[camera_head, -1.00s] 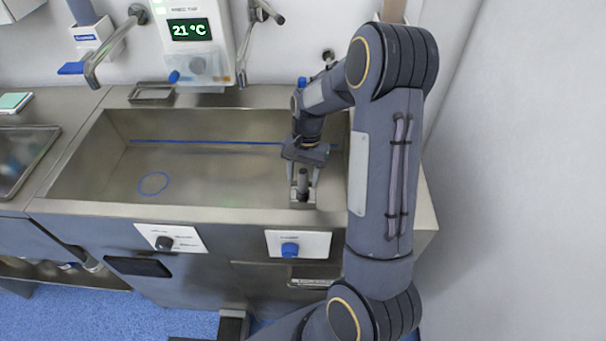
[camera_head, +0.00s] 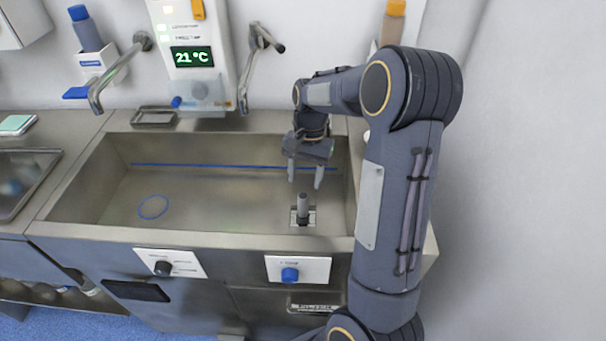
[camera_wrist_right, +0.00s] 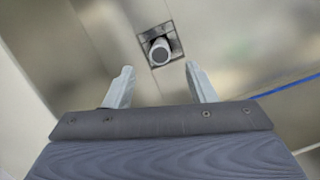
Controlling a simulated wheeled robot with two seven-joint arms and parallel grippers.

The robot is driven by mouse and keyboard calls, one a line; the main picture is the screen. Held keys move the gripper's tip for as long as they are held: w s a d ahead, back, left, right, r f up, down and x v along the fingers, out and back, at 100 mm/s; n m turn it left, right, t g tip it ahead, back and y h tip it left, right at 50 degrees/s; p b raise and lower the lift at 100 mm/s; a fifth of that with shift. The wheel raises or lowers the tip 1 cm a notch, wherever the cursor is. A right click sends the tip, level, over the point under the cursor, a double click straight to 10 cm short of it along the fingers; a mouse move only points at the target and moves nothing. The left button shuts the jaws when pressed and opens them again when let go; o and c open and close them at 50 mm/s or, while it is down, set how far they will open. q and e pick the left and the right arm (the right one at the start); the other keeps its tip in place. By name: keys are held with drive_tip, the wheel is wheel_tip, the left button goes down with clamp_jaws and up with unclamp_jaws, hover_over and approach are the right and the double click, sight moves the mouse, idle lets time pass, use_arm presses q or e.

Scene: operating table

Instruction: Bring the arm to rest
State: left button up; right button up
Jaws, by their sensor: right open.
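My right gripper (camera_head: 305,178) is open and empty, pointing down over the right part of the steel sink basin. In the right wrist view its two fingers (camera_wrist_right: 160,88) are spread apart with nothing between them. A small dark cylinder (camera_head: 303,204) stands upright at the drain in the basin floor, below the fingertips and apart from them. It also shows in the right wrist view (camera_wrist_right: 159,52), beyond the fingers. My right arm comes up from the lower right and bends over to the basin. My left gripper is not in view.
The sink (camera_head: 105,238) has raised walls around the basin. A tap (camera_head: 115,72) and a panel reading 21 °C (camera_head: 192,57) are at the back wall. A blue knob (camera_head: 290,274) sits on the sink's front. The left part of the basin is clear except a blue ring (camera_head: 153,207).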

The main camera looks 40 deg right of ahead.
drive_tip(key=s+a+r+n+t+y+p, duration=0.1)
drive_tip(key=s+a+r+n+t, duration=0.35)
drive_tip(key=s+a+r, duration=0.5)
drive_tip(key=s+a+n+t, duration=0.2)
drive_tip(key=s+a+n, duration=0.3)
drive_tip(key=s, duration=0.4)
drive_tip(key=shift+s+a+r+y+p, duration=0.3)
drive_tip(key=shift+a+r+y+p, duration=0.15)
drive_tip(key=shift+a, duration=0.15)
drive_tip(key=shift+t, duration=0.35)
drive_tip(key=shift+s+a+r, duration=0.1)
